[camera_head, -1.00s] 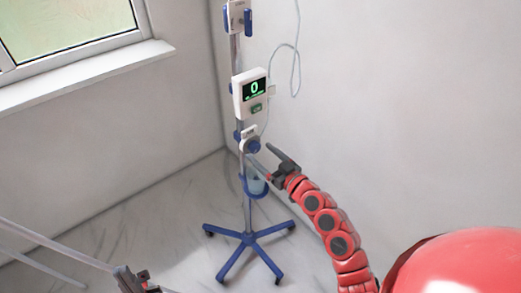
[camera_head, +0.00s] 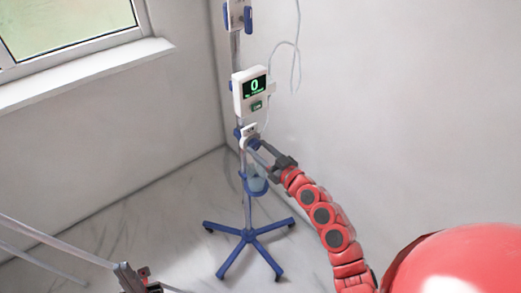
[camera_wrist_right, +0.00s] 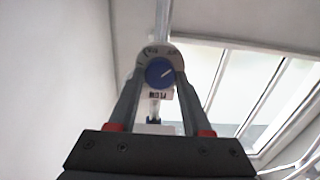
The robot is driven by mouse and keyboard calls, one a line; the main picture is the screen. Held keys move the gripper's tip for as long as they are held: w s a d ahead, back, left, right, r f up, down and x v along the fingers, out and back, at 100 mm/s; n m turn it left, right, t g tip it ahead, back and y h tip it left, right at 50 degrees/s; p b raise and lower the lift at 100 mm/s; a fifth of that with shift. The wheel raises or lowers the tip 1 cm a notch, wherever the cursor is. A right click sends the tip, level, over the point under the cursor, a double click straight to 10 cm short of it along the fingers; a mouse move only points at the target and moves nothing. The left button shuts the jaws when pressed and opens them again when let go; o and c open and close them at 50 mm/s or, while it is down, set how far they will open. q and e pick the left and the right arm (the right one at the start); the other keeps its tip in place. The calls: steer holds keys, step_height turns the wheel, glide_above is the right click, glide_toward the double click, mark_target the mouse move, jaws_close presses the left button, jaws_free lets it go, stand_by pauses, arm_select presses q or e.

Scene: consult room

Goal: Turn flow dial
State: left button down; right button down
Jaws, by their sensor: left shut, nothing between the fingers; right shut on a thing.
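The flow dial (camera_wrist_right: 159,73) is a round blue knob with a white pointer line. It sits on a white housing marked FLOW, and the line slants to the upper right in the wrist view. My right gripper (camera_head: 262,149) is shut on the dial, with one grey finger on each side of it; its fingers also show in the right wrist view (camera_wrist_right: 161,78). In the head view the gripper largely hides the dial. The pump screen (camera_head: 254,87) above reads a green 0. My left gripper (camera_head: 130,277), partly cut off at the bottom edge, is shut and empty, far from the dial.
The stand pole (camera_head: 248,208) rises from a blue wheeled base (camera_head: 248,237) near the room corner. A blue-rimmed container (camera_head: 256,184) hangs below the dial. A thin tube (camera_head: 297,60) loops beside the wall. Grey rails (camera_head: 50,243) cross the lower left.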

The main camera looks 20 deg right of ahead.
steer(key=shift+m, duration=0.3)
steer(key=m, duration=0.3)
steer(key=shift+d+m, duration=0.1)
steer(key=shift+m, duration=0.2)
steer(key=m, duration=0.4)
steer(key=shift+m, duration=0.3)
steer(key=m+p, duration=0.2)
steer(key=m, duration=0.2)
steer(key=m+p, duration=0.1)
steer(key=m, duration=0.2)
steer(key=shift+m, duration=0.9)
steer(key=shift+f+p, duration=0.1)
steer(key=shift+p, duration=0.2)
steer(key=shift+c, duration=1.7)
jaws_free()
